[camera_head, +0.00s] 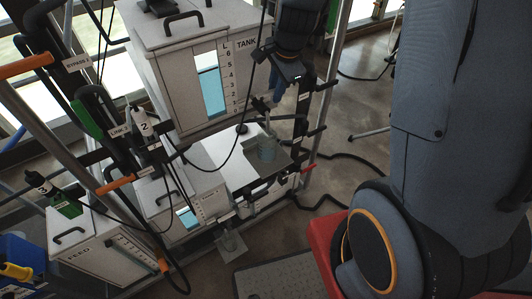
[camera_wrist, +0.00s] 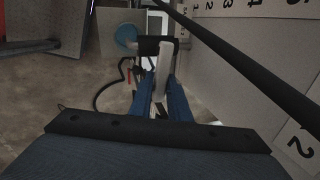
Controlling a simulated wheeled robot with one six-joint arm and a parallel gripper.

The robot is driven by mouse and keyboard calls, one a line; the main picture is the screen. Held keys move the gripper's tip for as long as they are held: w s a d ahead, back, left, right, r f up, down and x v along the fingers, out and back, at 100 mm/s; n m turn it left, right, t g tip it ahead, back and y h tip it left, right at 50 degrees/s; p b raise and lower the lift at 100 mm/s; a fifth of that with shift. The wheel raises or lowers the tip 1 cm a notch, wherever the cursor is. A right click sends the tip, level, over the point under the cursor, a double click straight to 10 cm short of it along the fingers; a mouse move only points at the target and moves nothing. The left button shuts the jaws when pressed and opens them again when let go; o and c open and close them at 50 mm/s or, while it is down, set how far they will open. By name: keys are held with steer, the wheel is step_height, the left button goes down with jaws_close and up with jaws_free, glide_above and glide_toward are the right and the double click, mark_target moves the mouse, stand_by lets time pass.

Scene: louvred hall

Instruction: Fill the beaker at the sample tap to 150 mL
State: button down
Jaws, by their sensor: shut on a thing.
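The clear beaker (camera_head: 267,150) stands upright on a small grey shelf below the tank. It holds bluish liquid; its markings are too small to read. In the wrist view its round blue top (camera_wrist: 127,36) is at upper left. The sample tap (camera_head: 262,104) is at the tank's lower right, above the beaker. My gripper (camera_wrist: 164,88) has its blue fingers shut on the tap's pale lever (camera_wrist: 163,62), under a black crosspiece. In the head view my gripper (camera_head: 275,98) is beside the tank, partly hidden by its own wrist. The stream from the tap is not clear.
The tank (camera_head: 170,75) has a litre scale and blue liquid in its window. The feed box (camera_head: 92,246) and other boxes stand lower left. Black hoses and frame posts run around the shelf. Open floor (camera_head: 362,110) lies behind at right.

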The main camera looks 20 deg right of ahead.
steer(key=shift+w+f+n+b, duration=0.2)
steer(key=shift+w+n+b, duration=0.2)
steer(key=shift+b, duration=0.15)
steer(key=c, duration=1.6)
jaws_free()
steer(key=shift+s+r, duration=0.15)
steer(key=shift+r, duration=0.05)
steer(key=p+v, duration=0.4)
steer(key=p, duration=0.1)
steer(key=w+p+v, duration=0.1)
steer(key=p+v, duration=0.1)
steer(key=v, duration=0.1)
steer(key=shift+a+r, duration=0.15)
steer(key=shift+s+r, duration=0.1)
steer(key=shift+r, duration=0.25)
steer(key=s+d+b, duration=0.1)
steer(key=s, duration=0.3)
steer(key=s+d+b, duration=0.1)
steer(key=s, duration=0.2)
steer(key=s+d+b, duration=0.1)
steer(key=s+b, duration=0.1)
steer(key=s, duration=0.2)
steer(key=shift+s+d+r, duration=0.15)
steer(key=shift+s+d, duration=0.2)
steer(key=shift+d, duration=0.05)
